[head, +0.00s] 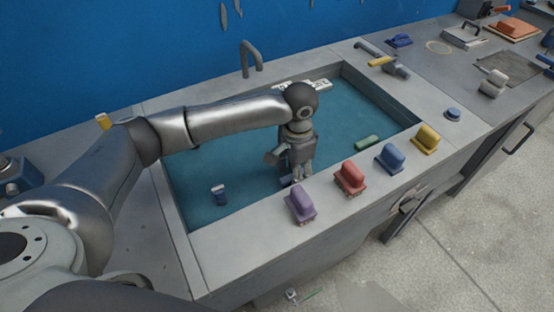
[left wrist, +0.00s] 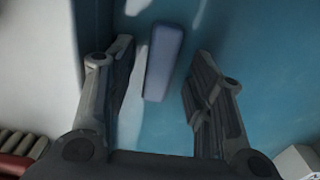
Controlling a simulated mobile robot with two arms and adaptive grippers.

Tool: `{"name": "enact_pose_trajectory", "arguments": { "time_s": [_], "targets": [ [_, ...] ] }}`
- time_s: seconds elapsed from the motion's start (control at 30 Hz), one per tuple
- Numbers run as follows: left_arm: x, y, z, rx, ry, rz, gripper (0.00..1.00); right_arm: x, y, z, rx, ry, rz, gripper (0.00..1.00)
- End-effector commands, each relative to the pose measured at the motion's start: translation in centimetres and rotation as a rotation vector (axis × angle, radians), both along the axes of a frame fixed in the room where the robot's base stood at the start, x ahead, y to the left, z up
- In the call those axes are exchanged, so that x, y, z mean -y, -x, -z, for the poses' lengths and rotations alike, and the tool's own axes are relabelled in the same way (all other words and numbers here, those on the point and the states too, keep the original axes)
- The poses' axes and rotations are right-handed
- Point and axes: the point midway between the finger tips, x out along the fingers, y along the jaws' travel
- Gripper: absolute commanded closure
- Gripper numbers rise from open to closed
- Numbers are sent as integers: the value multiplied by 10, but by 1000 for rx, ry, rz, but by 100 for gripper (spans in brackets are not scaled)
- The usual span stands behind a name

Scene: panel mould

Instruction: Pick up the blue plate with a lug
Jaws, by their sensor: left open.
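A small blue piece (head: 219,195) with a pale band lies on the teal floor of the basin, near its front left; I take it for the blue plate, but its lug is too small to make out. My left gripper (head: 288,172) points down over the basin, to the right of this piece and apart from it. In the left wrist view a blue-grey oblong (left wrist: 163,62), probably the same piece, shows beyond and between the two open fingers (left wrist: 160,95). Nothing is between the fingertips. My right gripper is not in view.
Purple (head: 301,203), red (head: 350,178), blue (head: 390,158) and yellow (head: 427,138) handled blocks stand along the basin's front rim. A green piece (head: 367,142) lies in the basin at right. A grey tap (head: 251,58) stands behind. The basin's left floor is mostly clear.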

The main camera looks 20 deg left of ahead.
Motion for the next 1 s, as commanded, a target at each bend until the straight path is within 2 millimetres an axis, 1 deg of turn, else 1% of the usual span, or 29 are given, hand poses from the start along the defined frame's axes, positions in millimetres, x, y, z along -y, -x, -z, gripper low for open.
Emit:
{"name": "enact_pose_trajectory", "arguments": {
  "time_s": [0.03,0.17,0.43,0.8,1.0],
  "targets": [
    [0,0,9,-3,0,-1,52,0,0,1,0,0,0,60],
    [0,0,21,0,0,-1,52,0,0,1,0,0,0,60],
    [0,0,23,1,1,0,52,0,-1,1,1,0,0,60],
    [0,0,23,1,1,0,99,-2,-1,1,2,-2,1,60],
    [0,-1,22,3,1,0,100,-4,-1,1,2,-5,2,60]
  ]
}}
